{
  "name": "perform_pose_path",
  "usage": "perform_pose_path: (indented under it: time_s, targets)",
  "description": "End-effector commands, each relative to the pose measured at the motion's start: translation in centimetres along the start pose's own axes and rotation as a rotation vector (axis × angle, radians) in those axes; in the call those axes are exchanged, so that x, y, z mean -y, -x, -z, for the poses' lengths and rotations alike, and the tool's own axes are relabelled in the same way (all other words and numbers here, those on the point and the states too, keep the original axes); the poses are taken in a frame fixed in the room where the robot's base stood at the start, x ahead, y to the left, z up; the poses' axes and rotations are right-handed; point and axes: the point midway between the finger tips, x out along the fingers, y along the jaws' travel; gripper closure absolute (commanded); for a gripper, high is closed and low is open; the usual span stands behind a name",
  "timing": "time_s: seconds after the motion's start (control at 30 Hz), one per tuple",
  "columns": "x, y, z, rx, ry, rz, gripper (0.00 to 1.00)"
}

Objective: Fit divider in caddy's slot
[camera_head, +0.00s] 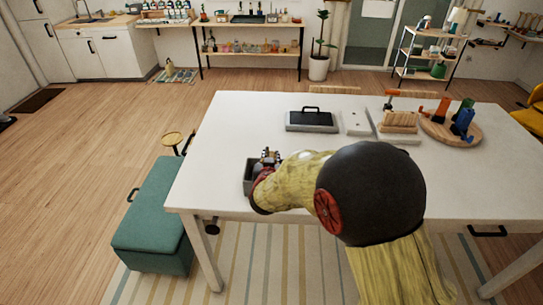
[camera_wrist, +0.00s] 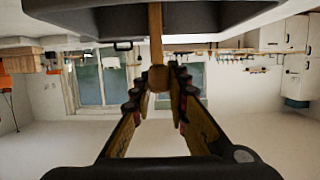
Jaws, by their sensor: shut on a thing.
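The caddy is a dark grey open box (camera_head: 248,176) at the left front part of the white table in the head view. Its grey wall also fills the top of the wrist view (camera_wrist: 70,17). My gripper (camera_head: 268,160) is at the caddy, partly covering it. In the wrist view my gripper (camera_wrist: 159,82) is shut on the rounded end of the wooden divider (camera_wrist: 155,38). The divider runs edge-on from the fingertips to the caddy, between two grey wall parts. My arm and the viewing angle hide the slot, so I cannot tell how deep the divider sits.
The white table (camera_head: 220,135) has free room left and behind the caddy. Farther back stand a black-topped grey box (camera_head: 312,121), a white plate (camera_head: 355,122), a wooden rack (camera_head: 400,122) and a round board (camera_head: 450,132) with coloured items. A green bench (camera_head: 155,215) stands left.

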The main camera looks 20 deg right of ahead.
Motion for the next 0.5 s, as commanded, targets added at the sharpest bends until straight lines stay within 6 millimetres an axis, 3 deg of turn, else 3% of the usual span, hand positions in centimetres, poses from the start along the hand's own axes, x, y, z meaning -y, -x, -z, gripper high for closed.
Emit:
perform_pose_path:
  time_s: [0.5]
  targets:
    - [0.0,-0.4,-1.2,0.0,0.0,0.0,1.0]
